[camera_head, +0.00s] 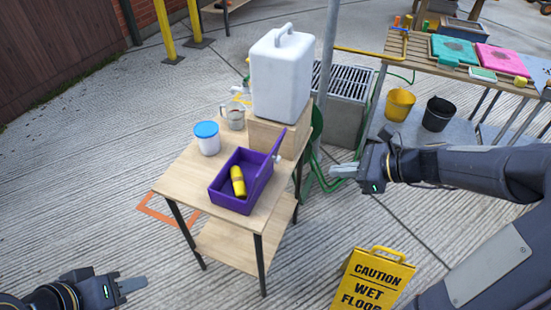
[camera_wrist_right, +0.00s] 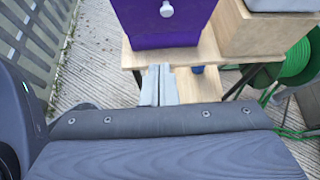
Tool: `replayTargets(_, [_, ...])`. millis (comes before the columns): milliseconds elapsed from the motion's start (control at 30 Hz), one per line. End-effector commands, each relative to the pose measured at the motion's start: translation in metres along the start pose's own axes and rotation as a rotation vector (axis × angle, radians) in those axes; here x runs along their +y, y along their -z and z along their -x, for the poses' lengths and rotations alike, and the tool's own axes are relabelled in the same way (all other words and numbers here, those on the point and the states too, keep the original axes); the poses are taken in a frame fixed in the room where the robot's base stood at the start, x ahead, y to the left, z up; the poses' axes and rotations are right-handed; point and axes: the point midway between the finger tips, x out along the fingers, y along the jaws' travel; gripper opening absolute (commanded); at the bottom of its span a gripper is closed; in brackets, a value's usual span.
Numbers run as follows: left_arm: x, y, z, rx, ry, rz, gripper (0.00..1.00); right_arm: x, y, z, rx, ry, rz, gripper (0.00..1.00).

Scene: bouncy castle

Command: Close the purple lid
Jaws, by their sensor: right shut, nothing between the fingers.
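The purple box (camera_head: 232,199) sits on the small wooden table, with a yellow cylinder (camera_head: 238,181) inside. Its purple lid (camera_head: 266,179) stands open, raised along the box's right side, with a pale knob on its outer face. In the right wrist view the lid's outer face (camera_wrist_right: 150,28) and the knob (camera_wrist_right: 166,10) show at the top. My right gripper (camera_head: 333,171) is shut and empty, to the right of the lid and apart from it. Its fingers (camera_wrist_right: 158,85) point towards the lid.
A white water container (camera_head: 281,80) stands on a wooden block (camera_head: 278,137) behind the box. A blue-lidded jar (camera_head: 207,139) and a clear mug (camera_head: 233,117) stand behind left. A yellow caution sign (camera_head: 372,283) stands on the ground in front, below my right arm.

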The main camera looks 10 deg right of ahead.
Motion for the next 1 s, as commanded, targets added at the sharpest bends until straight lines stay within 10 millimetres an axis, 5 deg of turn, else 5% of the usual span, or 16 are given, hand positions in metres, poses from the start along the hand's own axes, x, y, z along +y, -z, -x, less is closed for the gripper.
replayTargets(267, [-0.001, -0.002, -0.003, 0.0, 0.0, 0.0, 0.36, -0.01, 0.006, -0.023, -0.019, 0.012, -0.086, 0.0])
replayTargets(667, [-0.006, -0.007, -0.013, 0.0, 0.0, 0.0, 0.36, -0.01, 0.005, -0.107, -0.017, 0.01, -0.081, 0.0])
replayTargets(1000, [-0.003, -0.003, -0.006, 0.0, 0.0, 0.0, 0.36, -0.014, -0.025, -0.13, -0.017, 0.016, -0.08, 0.0])
